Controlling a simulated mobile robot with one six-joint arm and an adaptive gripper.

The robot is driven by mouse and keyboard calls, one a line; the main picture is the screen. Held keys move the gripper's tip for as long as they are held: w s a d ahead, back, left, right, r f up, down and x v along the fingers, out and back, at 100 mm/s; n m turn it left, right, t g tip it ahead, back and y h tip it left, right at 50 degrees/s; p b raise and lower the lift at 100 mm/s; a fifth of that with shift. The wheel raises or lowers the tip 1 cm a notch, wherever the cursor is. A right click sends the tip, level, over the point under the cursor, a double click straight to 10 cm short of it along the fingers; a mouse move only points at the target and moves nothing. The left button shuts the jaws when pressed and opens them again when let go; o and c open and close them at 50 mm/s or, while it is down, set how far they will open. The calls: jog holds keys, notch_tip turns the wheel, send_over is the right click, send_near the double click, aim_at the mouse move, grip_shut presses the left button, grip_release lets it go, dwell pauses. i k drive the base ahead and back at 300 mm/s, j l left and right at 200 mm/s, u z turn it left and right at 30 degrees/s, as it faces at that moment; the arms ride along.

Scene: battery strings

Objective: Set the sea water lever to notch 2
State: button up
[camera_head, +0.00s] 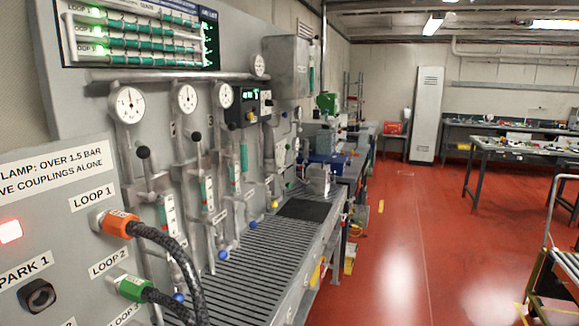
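Several levers stand in a row on the grey wall panel at left. The nearest black-knobbed lever (143,152) points up, and a second black-knobbed lever (197,137) stands to its right. Round white gauges, the nearest one (127,105) among them, sit above the levers. Small white labels, one of them beside a green-banded tube (169,208), are too small to read. I cannot tell which lever is the sea water one, and no notch numbers are legible. My gripper is not in view.
A LOOP panel (50,200) at front left carries an orange coupling (118,224) and a green coupling (132,287) with black hoses curving out. A ribbed grey bench (270,245) runs below the levers. The red floor (400,240) to the right is clear, with a cart (553,275) at far right.

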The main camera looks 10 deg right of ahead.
aim_at(287, 147)
jog(key=i+l, duration=0.3)
jog(key=i, duration=0.15)
jog(key=i+l+z, duration=0.1)
jog(key=i+l, duration=0.2)
jog(key=i, duration=0.15)
jog(key=i+l, duration=0.25)
jog(key=i, duration=0.2)
jog(key=i+l, duration=0.25)
jog(key=i, duration=0.2)
jog(key=i+l+z, duration=0.1)
jog(key=i+l, duration=0.15)
jog(key=i, duration=0.2)
jog(key=i+l, duration=0.25)
jog(key=i, duration=0.25)
